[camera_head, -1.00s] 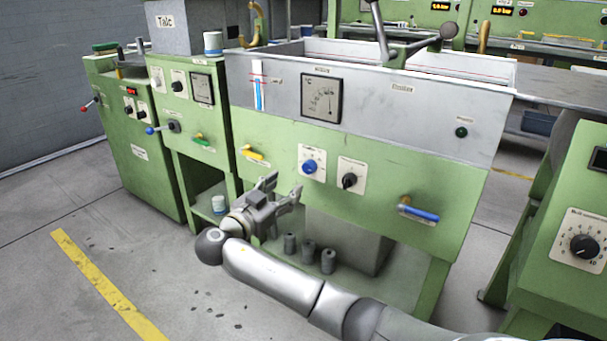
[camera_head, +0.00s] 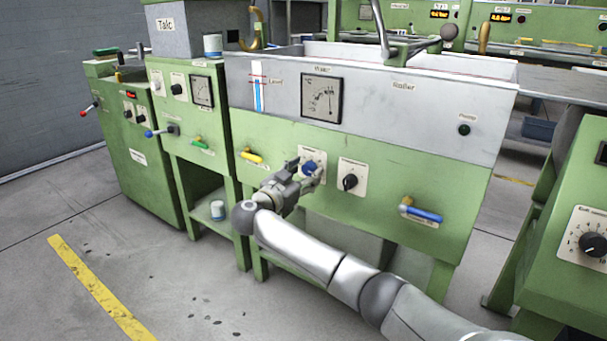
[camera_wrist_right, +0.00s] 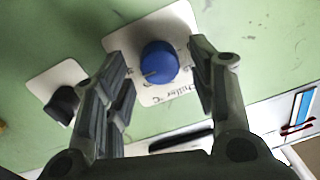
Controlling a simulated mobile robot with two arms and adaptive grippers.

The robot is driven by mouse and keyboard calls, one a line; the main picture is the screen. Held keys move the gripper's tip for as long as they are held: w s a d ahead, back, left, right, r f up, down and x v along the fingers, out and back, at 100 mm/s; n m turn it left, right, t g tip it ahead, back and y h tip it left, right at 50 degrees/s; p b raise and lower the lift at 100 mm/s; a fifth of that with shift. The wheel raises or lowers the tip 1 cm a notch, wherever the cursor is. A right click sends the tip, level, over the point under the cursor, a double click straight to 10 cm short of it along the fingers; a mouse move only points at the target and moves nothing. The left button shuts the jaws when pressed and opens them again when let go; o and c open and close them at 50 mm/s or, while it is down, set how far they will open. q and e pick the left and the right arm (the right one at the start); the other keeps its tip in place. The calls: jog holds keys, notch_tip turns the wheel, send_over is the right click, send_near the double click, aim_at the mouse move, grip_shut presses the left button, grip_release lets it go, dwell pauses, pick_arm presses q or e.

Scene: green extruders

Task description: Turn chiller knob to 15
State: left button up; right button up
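The chiller knob is a round blue knob (camera_head: 309,168) on a white label plate on the green front panel of the machine. In the right wrist view the blue knob (camera_wrist_right: 159,62) sits between the two spread fingers, and the plate reads "Chiller". My right gripper (camera_head: 305,170) is open in front of the knob; in the right wrist view the gripper (camera_wrist_right: 160,85) has a finger on each side with gaps to the knob. The knob's scale numbers cannot be read. My left gripper is not in view.
A black knob (camera_head: 350,182) on its own plate is just right of the chiller knob. A blue-handled valve (camera_head: 423,214) sticks out further right, and a yellow handle (camera_head: 252,156) to the left. A gauge (camera_head: 321,98) is above. Open floor (camera_head: 180,280) lies in front.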

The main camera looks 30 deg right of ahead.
jog(key=c, duration=0.9)
